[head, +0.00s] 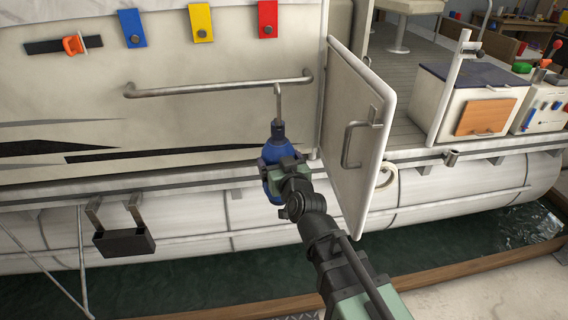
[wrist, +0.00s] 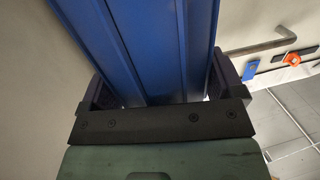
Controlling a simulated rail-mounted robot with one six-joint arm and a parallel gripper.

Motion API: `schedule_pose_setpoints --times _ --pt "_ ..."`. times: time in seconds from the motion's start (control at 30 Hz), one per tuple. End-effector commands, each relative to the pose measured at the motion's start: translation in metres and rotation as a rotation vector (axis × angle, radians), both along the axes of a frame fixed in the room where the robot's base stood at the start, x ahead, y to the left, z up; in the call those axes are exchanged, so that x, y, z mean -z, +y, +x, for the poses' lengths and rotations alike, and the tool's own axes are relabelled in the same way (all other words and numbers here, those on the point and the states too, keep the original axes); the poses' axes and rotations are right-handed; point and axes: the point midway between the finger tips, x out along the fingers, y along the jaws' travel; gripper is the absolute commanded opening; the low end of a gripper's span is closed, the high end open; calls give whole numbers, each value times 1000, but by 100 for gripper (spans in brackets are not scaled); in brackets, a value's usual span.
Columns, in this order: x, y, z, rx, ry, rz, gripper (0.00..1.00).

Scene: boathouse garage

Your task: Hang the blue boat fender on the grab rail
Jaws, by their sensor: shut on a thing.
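The blue boat fender (head: 272,188) is upright against the side of the boat, partly hidden behind my gripper (head: 272,163). My gripper is shut on it; in the wrist view the ribbed blue fender (wrist: 145,50) fills the space between the two jaws (wrist: 155,98). A thin grey hook (head: 279,100) rises from the fender's dark top end to the grab rail (head: 200,88), near the rail's right end. The hook's top meets or overlaps the rail; I cannot tell whether it is over it. The rail also shows in the wrist view (wrist: 262,48).
An open white gate (head: 350,140) with a handle stands close to the right of my gripper. Blue, yellow and red tags (head: 201,22) and an orange clamp (head: 75,45) are above the rail. A dark box (head: 124,242) hangs lower left. Water lies below.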

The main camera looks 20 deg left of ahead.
Motion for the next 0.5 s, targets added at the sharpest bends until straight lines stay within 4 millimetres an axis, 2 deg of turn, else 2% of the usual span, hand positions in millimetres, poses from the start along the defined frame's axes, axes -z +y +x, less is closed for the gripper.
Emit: schedule_pose_setpoints --times 0.03,0.4,0.5 --pt "5 0 0 0 -1 0 52" --pt "1 1 0 1 -2 1 52" --pt "1 5 8 1 -2 1 52"
